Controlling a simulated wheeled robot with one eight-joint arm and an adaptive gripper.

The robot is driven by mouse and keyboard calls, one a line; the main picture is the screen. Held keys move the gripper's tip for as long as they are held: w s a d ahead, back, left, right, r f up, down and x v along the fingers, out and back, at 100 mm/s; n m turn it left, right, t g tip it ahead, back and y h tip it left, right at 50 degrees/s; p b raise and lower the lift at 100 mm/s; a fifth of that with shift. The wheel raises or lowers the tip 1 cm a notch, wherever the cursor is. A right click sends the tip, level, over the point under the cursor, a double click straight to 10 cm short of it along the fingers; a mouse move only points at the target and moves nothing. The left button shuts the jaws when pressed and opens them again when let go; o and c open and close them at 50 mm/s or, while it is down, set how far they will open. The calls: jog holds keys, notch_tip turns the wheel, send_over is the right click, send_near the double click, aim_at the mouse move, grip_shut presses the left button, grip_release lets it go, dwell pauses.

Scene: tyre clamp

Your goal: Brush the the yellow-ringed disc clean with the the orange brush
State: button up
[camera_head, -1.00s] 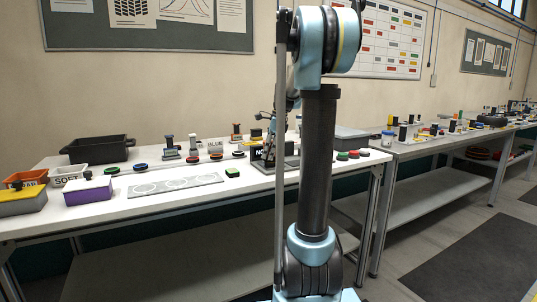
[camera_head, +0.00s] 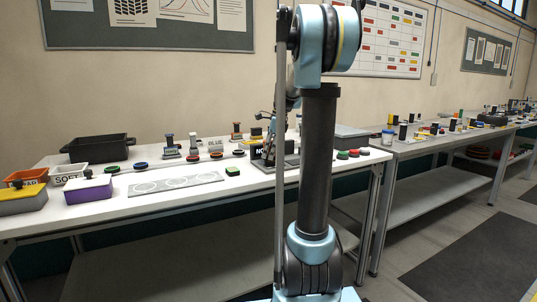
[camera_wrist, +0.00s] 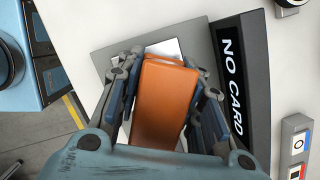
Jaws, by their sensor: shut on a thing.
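My gripper (camera_wrist: 165,82) is shut on the orange brush (camera_wrist: 165,105), with dark fingers on both of its sides. The brush shows as a plain orange block; its bristles are hidden. Under it lies a grey square plate (camera_wrist: 105,58) with a pale, shiny patch beside the brush. I cannot make out the yellow-ringed disc in the wrist view; the brush and gripper cover the middle of the plate. In the head view my gripper (camera_head: 271,135) is small and partly behind my arm, low over the right part of the table.
A black panel reading NO CARD (camera_wrist: 231,85) stands close to the right of the gripper. The table's front strip is mostly clear.

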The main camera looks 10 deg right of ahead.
jog(key=shift+d, duration=0.1)
dwell(0.5)
jog(key=shift+s+d, duration=0.15)
jog(key=shift+d, duration=0.35)
jog(key=shift+a, duration=0.15)
jog(key=shift+w+a, duration=0.25)
jog(key=shift+a, duration=0.8)
jog(key=shift+d, duration=0.15)
jog(key=shift+s+d, duration=0.25)
jog(key=shift+d, duration=0.8)
jog(key=shift+a, duration=0.1)
